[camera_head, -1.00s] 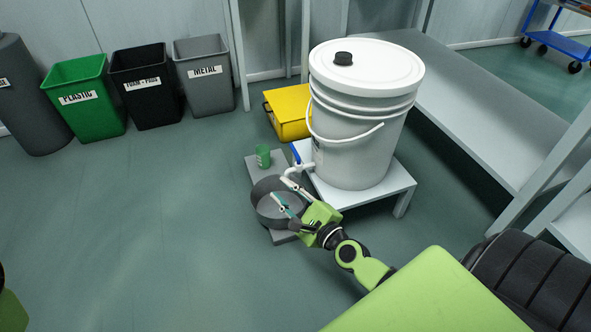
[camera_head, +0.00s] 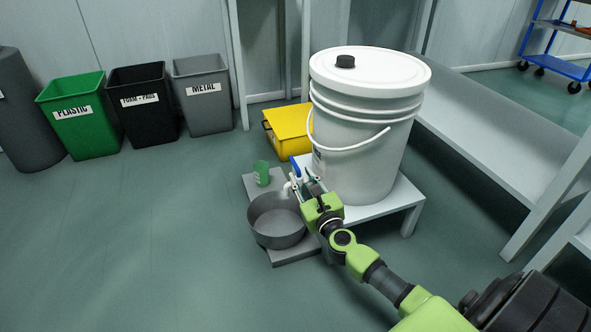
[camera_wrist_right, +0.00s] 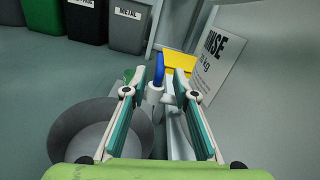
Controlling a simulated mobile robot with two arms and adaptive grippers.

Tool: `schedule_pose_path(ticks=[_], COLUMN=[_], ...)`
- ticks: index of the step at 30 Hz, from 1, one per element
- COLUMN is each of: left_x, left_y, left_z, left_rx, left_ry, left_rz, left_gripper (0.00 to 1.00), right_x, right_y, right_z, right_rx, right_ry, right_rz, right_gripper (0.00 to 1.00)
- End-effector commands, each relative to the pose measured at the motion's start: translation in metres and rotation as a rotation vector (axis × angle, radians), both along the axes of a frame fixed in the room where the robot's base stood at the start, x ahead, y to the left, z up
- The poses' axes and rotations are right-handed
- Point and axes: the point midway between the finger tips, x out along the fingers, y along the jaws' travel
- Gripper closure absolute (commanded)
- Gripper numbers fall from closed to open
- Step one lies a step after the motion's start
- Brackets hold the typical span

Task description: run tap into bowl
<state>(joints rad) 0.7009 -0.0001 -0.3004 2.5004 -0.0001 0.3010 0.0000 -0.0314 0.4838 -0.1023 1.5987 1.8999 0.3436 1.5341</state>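A white lidded bucket (camera_head: 362,150) stands on a low white stand (camera_head: 405,192). Its white tap (camera_head: 287,188) with a blue handle (camera_head: 295,168) sticks out low on the left; both show in the right wrist view, the tap (camera_wrist_right: 154,95) below the upright blue handle (camera_wrist_right: 159,70). A grey bowl (camera_head: 277,232) sits under the tap, and its interior looks bare. My right gripper (camera_head: 304,178) is open at the tap. In the right wrist view its fingers (camera_wrist_right: 154,84) are apart, with the handle beyond and between the tips; contact cannot be told. My left gripper is out of view.
A green cup (camera_head: 261,173) stands behind the bowl on a grey slab (camera_head: 297,252). A yellow box (camera_head: 289,128) is behind the bucket. Green, black and grey bins line the back left; a long bench (camera_head: 490,125) is at right. The floor at left is clear.

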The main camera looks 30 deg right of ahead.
Motion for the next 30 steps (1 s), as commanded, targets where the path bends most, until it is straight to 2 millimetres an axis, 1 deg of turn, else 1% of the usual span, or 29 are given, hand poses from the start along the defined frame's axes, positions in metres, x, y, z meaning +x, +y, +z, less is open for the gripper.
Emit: schedule_pose_path(ticks=[1, 3, 6, 10, 15, 23, 24, 27, 30], left_x=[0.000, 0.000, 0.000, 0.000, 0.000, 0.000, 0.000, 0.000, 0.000], left_y=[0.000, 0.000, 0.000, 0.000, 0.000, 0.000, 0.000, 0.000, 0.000], left_z=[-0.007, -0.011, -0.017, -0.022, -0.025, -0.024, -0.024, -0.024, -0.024], left_rx=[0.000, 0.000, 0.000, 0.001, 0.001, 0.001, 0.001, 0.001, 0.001], left_ry=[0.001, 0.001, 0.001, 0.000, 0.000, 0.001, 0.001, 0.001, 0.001], left_rz=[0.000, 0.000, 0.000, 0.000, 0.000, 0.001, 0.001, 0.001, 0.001], left_gripper=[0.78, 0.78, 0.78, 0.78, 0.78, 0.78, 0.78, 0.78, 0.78], right_x=[0.011, 0.022, 0.036, 0.050, 0.058, 0.058, 0.058, 0.058, 0.058], right_y=[-0.003, -0.006, -0.010, -0.012, -0.014, -0.014, -0.014, -0.014, -0.014], right_z=[-0.001, -0.002, -0.002, -0.002, 0.000, 0.000, 0.000, 0.000, 0.000], right_rx=[-0.004, -0.003, -0.003, -0.002, -0.002, -0.002, -0.002, -0.002, -0.002], right_ry=[-0.002, -0.004, -0.002, -0.002, 0.000, 0.000, 0.000, 0.000, 0.000], right_rz=[0.000, 0.000, -0.002, -0.001, 0.000, 0.000, 0.000, 0.000, -0.001], right_gripper=[0.74, 0.74, 0.74, 0.74, 0.74, 0.74, 0.76, 1.00, 1.00])
